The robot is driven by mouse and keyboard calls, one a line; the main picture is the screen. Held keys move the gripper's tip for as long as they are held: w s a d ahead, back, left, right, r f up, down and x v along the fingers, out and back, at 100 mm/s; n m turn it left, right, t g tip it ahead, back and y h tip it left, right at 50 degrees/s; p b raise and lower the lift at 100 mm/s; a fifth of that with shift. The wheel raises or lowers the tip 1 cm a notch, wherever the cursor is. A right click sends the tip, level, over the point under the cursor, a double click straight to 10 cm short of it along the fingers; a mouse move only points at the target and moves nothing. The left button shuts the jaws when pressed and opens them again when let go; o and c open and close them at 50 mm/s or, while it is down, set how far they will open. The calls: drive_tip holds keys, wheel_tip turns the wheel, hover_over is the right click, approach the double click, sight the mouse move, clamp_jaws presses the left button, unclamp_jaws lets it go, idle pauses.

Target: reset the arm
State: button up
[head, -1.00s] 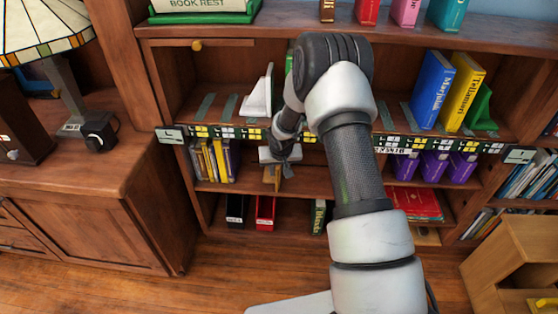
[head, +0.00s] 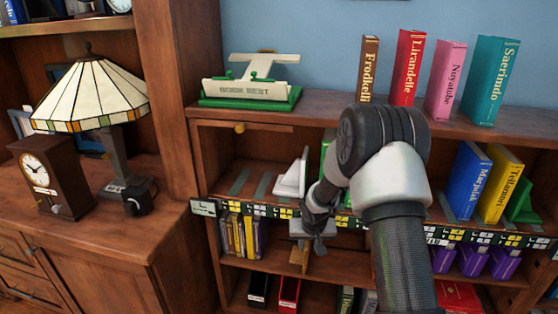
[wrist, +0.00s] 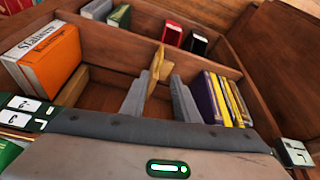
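My arm reaches forward to the bookcase in the head view. My gripper (head: 312,228) is at the middle shelf, just below the label strip, and its fingers are hard to make out there. In the wrist view my gripper (wrist: 160,80) shows two grey fingers standing apart with a gap between them. The gap looks empty. A light wooden divider (wrist: 156,68) stands just beyond the fingertips; contact with it cannot be told. The same divider (head: 300,256) shows below my gripper in the head view.
An orange book (wrist: 50,60) stands left of the fingers, and yellow and purple books (wrist: 222,100) stand right. The label strip (head: 470,238) runs along the shelf edge above my gripper. A white bookend (head: 290,182) is on the shelf above. A lamp (head: 95,95) stands at left.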

drive_tip(key=s+d+r, duration=0.1)
drive_tip(key=s+r, duration=0.3)
drive_tip(key=r, duration=0.4)
drive_tip(key=s+d+r+h, duration=0.1)
drive_tip(key=s+r, duration=0.4)
drive_tip(key=r, duration=0.4)
drive_tip(key=s+r, duration=0.4)
drive_tip(key=r, duration=0.4)
drive_tip(key=s+a+r+n+t+y, duration=0.1)
drive_tip(key=s+r, duration=0.3)
drive_tip(key=s, duration=0.7)
drive_tip(key=s+a+r, duration=0.1)
drive_tip(key=s+r, duration=0.3)
drive_tip(key=s, duration=0.6)
wheel_tip(320, 180, up, 21)
drive_tip(key=s+p, duration=0.1)
drive_tip(key=p, duration=2)
drive_tip(key=shift+a, duration=0.15)
